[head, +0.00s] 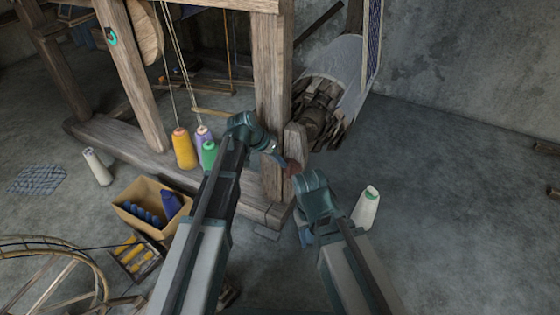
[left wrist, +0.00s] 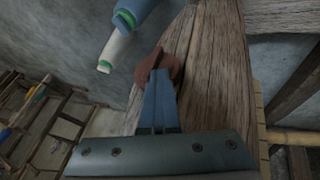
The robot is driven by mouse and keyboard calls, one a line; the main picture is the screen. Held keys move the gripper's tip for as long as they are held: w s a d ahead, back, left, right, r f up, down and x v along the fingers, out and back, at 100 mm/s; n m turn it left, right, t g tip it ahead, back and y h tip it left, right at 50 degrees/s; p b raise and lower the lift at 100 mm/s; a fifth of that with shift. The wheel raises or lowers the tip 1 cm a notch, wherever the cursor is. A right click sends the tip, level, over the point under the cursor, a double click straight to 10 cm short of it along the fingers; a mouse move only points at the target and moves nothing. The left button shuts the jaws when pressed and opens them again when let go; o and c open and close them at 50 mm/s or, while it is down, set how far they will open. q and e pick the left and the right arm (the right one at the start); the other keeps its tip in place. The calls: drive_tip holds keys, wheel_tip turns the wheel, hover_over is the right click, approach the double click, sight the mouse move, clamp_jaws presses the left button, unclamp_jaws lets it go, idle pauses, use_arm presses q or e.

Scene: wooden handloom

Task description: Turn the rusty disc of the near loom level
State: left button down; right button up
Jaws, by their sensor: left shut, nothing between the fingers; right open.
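The rusty disc (head: 293,167) is a small reddish-brown piece on the wooden post of the near loom (head: 272,100), mostly hidden between my grippers in the head view. The left wrist view shows more of the disc (left wrist: 172,66), with a raised ridge across its face. My left gripper (head: 282,160) is shut and empty, its tips at the disc; in the left wrist view its fingers (left wrist: 158,85) overlap the disc's lower edge. I cannot tell whether they touch. My right gripper (head: 312,188) is open, just right of and below the disc; its fingertips are hard to make out.
Yellow (head: 184,149), purple and green thread cones stand left of my left arm. A cardboard box (head: 152,205) with blue spools and a spoked wheel (head: 60,270) lie at lower left.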

sight(290, 166)
use_arm(q)
drive_tip(key=shift+s+d+r, duration=0.1)
drive_tip(key=shift+d, duration=0.1)
use_arm(e)
drive_tip(key=shift+r, duration=0.3)
use_arm(q)
drive_tip(key=y, duration=0.1)
drive_tip(key=d+t+y+p, duration=0.1)
drive_tip(key=y, duration=0.1)
drive_tip(key=s+d+m+y+p, duration=0.1)
drive_tip(key=shift+r+t+y, duration=0.25)
drive_tip(key=shift+t+y, duration=0.05)
drive_tip(key=shift+s+d+f+m+t+y+b, duration=0.15)
drive_tip(key=shift+d+m+t+y+b, duration=0.2)
drive_tip(key=shift+d+t+y, duration=0.45)
drive_tip(key=shift+s+d+f, duration=0.1)
drive_tip(key=shift+s+d, duration=0.05)
drive_tip(key=shift+s+d+f+b, duration=0.35)
drive_tip(key=shift+d+f+b, duration=0.25)
drive_tip(key=shift+d+b, duration=0.25)
use_arm(e)
drive_tip(key=shift+s+d+f, duration=0.2)
drive_tip(key=shift+d, duration=0.3)
drive_tip(key=shift+s+d+f, duration=0.15)
drive_tip(key=shift+s+d, duration=0.05)
drive_tip(key=shift+d, duration=0.3)
